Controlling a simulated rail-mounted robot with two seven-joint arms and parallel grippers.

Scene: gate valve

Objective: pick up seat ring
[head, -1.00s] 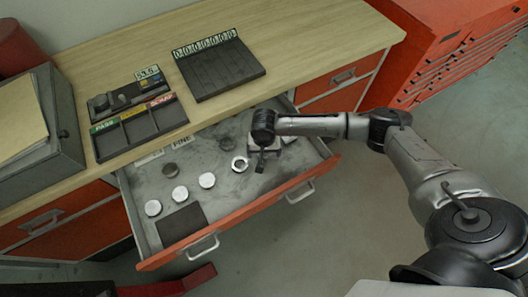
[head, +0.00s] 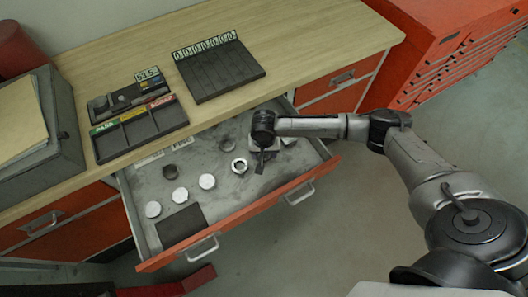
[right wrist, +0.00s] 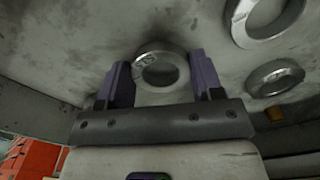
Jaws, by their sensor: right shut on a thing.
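My right gripper (head: 261,166) is low inside the open drawer, fingers pointing down. In the right wrist view its two purple fingers (right wrist: 162,78) are shut on a small grey metal seat ring (right wrist: 147,57), one finger on each side. The ring shows marks on its face, and I see the drawer floor through its hole. In the head view the gripper hides this ring. I cannot tell whether it touches the floor. Another open ring (head: 240,166) lies just left of the gripper in the head view. My left gripper is not in view.
The drawer (head: 225,228) also holds bright discs (head: 207,181) and a dark disc (head: 170,171). Two more rings lie right of the fingers in the wrist view, a larger (right wrist: 240,27) and a smaller (right wrist: 259,79). Black trays (head: 222,73) stand on the wooden bench (head: 300,40).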

